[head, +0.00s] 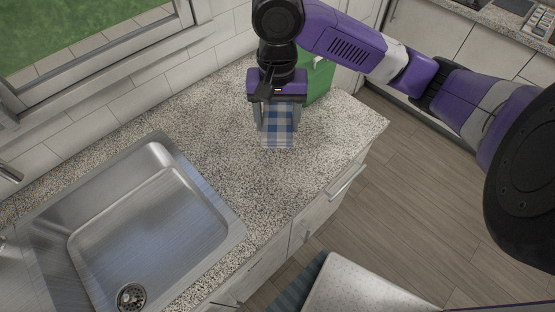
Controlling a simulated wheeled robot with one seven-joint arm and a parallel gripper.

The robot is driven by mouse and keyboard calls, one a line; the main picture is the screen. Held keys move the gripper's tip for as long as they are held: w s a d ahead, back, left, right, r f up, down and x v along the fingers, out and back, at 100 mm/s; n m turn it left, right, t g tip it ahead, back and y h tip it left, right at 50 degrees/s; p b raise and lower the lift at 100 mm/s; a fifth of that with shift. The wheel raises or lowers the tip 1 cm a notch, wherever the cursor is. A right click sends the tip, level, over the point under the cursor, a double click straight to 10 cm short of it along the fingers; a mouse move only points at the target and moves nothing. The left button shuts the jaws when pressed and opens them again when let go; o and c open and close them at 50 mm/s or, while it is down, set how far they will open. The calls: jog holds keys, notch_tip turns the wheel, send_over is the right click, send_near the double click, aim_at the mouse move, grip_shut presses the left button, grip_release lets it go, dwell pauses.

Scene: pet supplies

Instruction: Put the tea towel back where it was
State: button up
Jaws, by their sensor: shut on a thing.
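The tea towel (278,129) is a blue and white checked cloth in the head view. It hangs down at the far end of the granite counter (225,130). My gripper (277,117) points down and is shut on the towel, with its fingers at the cloth's sides. I cannot tell whether the towel's lower edge touches the counter. A green object (318,80) stands right behind my gripper and is partly hidden by it.
A steel sink (150,212) fills the counter's near left part. A window (85,45) and tiled wall run along the left. Wooden floor (410,190) lies right of the counter. A white speckled surface (355,285) is at the bottom. The counter between sink and towel is clear.

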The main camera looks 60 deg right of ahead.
aim_at(277, 166)
notch_tip(277, 166, down, 16)
jog(key=shift+r, duration=0.1)
dwell(0.4)
jog(key=o, duration=1.2)
